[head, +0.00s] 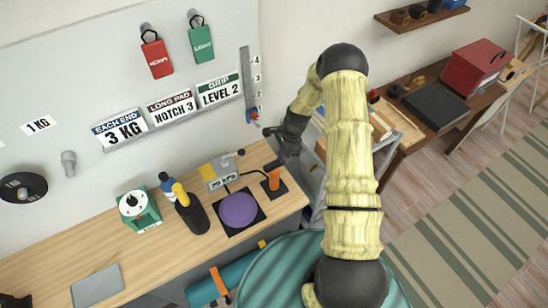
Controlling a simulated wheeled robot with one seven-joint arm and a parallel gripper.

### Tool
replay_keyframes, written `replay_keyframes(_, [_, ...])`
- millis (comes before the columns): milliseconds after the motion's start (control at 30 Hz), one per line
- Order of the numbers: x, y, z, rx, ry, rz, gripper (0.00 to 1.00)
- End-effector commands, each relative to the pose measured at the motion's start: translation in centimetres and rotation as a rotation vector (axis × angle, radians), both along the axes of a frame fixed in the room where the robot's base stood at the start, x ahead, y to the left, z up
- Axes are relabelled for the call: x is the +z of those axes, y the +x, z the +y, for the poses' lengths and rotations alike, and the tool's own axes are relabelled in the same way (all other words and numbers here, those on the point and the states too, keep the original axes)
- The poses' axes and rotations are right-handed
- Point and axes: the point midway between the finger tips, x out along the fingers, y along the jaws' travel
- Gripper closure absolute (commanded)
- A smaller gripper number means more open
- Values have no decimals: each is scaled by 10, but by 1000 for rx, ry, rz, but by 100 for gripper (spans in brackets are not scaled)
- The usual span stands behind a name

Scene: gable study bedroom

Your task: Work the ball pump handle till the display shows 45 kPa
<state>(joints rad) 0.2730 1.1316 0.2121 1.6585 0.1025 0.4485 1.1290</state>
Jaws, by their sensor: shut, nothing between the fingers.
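The ball pump (274,181) is a small orange cylinder on a dark base near the right end of the wooden bench. A dark hose runs left from it to a grey and yellow gauge unit. The display (222,183) on that unit looks to read 29 kPa, though the digits are small. A purple ball (239,210) sits on a black mat just in front of the gauge. My gripper (275,164) is shut and empty, right above the pump. It hides the pump handle, and I cannot tell whether the two touch.
A black bottle (192,214) with a yellow part and a green dial timer (139,207) stand left of the ball. A grey tablet (97,286) lies at the front left.

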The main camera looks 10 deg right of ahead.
Motion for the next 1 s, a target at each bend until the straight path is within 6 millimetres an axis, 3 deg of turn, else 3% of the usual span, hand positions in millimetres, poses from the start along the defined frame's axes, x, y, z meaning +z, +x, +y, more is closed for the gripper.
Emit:
replay_keyframes(100, [2,2,-12,-4,-2,0,100])
replay_keyframes(567, [11,3,-14,0,-2,-1,100])
replay_keyframes(1000, [76,6,-33,-5,-4,-6,100])
